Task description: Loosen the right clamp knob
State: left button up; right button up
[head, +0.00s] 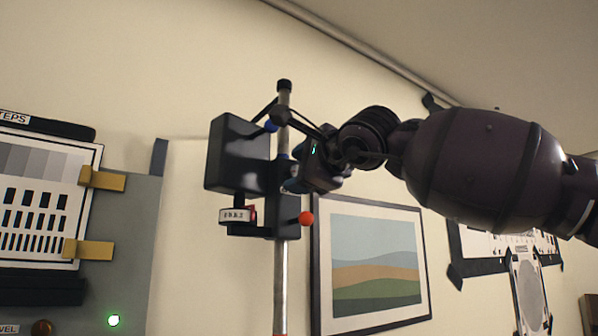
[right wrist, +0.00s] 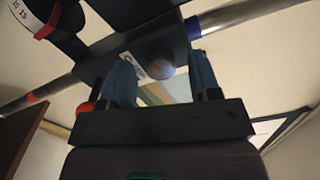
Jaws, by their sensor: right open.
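A black clamp (head: 284,200) grips an upright metal pole (head: 281,270) and carries a dark box (head: 238,155). My right gripper (head: 294,169) is at the clamp's right side, its blue fingers partly hidden in the head view. In the right wrist view my right gripper (right wrist: 160,55) is open, with one finger on each side of a small round greyish knob (right wrist: 160,66). I cannot tell whether the fingers touch it. A red-orange ball knob (head: 306,218) sits low on the clamp; an orange ball also shows beside the left finger in the wrist view (right wrist: 84,108).
A small numbered dial (head: 237,216) hangs under the box. A framed landscape picture (head: 372,262) is on the wall, right of the pole. A grey panel with a test chart (head: 40,205) and brass-coloured clips (head: 102,180) stands at the left. The wall above the pole is clear.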

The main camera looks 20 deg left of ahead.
pick_arm(q)
jog(key=f+b, duration=0.1)
jog(key=s+f+b, duration=0.1)
jog(key=f, duration=0.1)
jog(key=shift+s+f, duration=0.1)
jog(key=shift+f, duration=0.1)
pick_arm(e)
jog(key=v, duration=1)
jog(key=shift+d, duration=0.2)
pick_arm(q)
jog(key=shift+w+r, duration=0.1)
jog(key=shift+w, duration=0.15)
pick_arm(e)
jog(key=shift+s, duration=0.1)
